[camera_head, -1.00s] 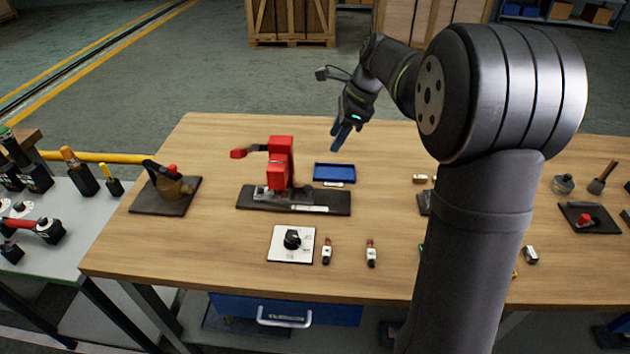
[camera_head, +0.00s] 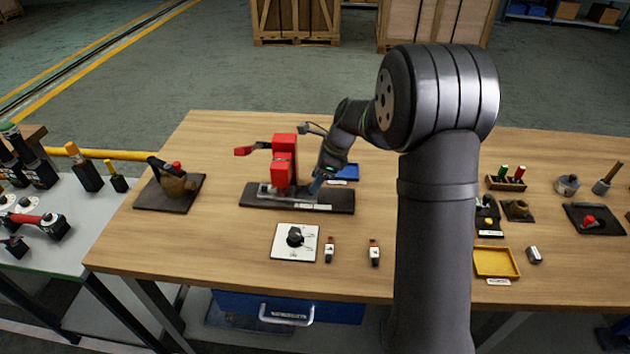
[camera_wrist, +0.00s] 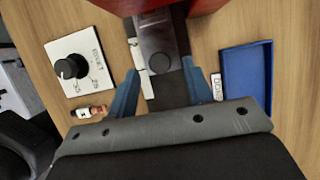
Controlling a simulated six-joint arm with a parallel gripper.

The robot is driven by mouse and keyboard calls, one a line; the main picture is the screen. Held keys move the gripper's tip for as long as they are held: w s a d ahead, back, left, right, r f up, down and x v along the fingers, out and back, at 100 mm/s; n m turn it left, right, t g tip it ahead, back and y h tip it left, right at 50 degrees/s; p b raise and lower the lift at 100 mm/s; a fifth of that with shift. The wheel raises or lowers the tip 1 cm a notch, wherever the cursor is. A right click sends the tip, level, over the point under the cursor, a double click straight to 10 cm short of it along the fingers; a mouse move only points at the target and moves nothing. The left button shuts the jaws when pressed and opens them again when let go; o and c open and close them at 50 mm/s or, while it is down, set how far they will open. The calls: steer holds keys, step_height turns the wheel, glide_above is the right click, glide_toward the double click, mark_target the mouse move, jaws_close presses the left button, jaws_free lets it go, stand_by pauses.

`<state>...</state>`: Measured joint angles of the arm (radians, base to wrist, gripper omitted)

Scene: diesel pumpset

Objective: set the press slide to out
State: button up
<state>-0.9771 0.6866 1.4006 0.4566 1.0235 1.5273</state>
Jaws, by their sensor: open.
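The red press (camera_head: 284,165) stands on a dark base plate (camera_head: 330,200) at the left middle of the table. In the wrist view its grey slide (camera_wrist: 158,45) lies on the dark base (camera_wrist: 165,96), under the red body at the top edge. My gripper (camera_head: 316,186) is low over the right part of the base, just right of the press body. In the wrist view my gripper (camera_wrist: 160,90) is open, its blue fingers on either side of the base strip near the slide's end. I cannot tell whether they touch anything.
A blue tray (camera_head: 347,172) is behind my gripper; it also shows right of the fingers in the wrist view (camera_wrist: 245,80). A white dial plate (camera_head: 296,243) and two small bottles (camera_head: 329,250) (camera_head: 374,253) lie in front. A yellow tray (camera_head: 496,262) is at the right.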

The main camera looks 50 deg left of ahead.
steer(key=shift+x, duration=0.75)
jaws_close()
steer(key=w+d, duration=0.7)
steer(key=shift+w+d, duration=0.2)
steer(key=shift+c, duration=0.7)
jaws_free()
steer(key=shift+w+d, duration=0.1)
steer(key=shift+o, duration=0.7)
steer(key=v, duration=1.7)
steer(key=shift+r, duration=0.2)
